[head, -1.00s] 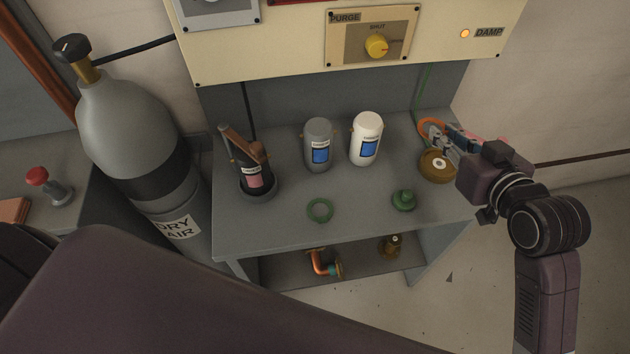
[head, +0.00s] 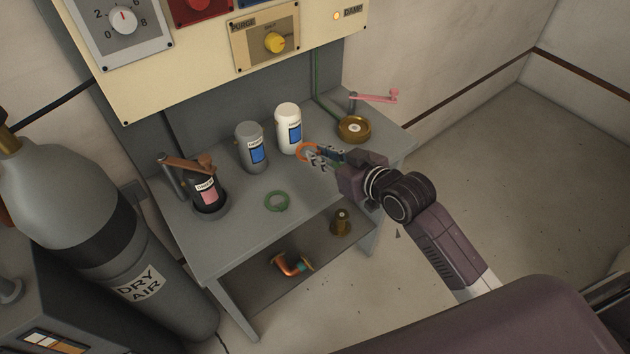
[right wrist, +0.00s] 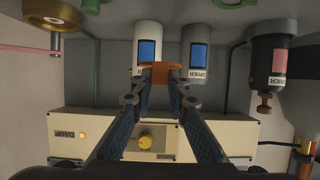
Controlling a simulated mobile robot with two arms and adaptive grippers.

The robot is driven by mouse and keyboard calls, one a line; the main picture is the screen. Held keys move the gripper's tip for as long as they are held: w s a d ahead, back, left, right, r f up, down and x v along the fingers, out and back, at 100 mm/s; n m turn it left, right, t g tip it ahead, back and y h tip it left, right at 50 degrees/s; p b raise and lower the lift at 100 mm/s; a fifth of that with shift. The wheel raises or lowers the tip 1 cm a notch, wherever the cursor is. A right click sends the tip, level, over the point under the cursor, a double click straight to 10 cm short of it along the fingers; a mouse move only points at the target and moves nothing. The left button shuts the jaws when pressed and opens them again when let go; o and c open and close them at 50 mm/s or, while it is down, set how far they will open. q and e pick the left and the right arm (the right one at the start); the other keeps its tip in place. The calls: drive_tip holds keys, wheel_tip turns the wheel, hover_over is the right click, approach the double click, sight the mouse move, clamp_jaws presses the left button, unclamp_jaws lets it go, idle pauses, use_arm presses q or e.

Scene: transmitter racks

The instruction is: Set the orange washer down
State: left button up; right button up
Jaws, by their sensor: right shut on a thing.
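My right gripper (head: 318,156) is shut on the orange washer (head: 306,151), a thin ring, over the grey bench (head: 240,227). The washer looks just in front and to the right of the white canister (head: 288,128). In the right wrist view the washer (right wrist: 160,74) shows edge-on between the two fingertips, in front of the white canister (right wrist: 147,50) and the grey canister (right wrist: 195,55). I cannot tell its exact height over the bench. My left gripper is not in view.
A green ring (head: 276,201) lies on the bench near its front edge. A brass dish (head: 354,129) and a pink-handled lever (head: 375,98) are at the right end. A black canister (head: 205,192) stands left. Bare bench lies around the green ring.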

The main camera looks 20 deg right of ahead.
hover_over(319, 192)
wheel_tip(319, 192, down, 6)
drive_tip(key=shift+f, duration=0.25)
wheel_tip(319, 192, down, 4)
drive_tip(key=shift+r, duration=0.1)
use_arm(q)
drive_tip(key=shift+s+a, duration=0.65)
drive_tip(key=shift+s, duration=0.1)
use_arm(e)
drive_tip(key=shift+f, duration=0.2)
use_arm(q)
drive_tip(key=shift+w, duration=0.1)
use_arm(e)
drive_tip(key=shift+f, duration=0.15)
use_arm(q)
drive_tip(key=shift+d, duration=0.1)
use_arm(e)
drive_tip(key=o, duration=0.8)
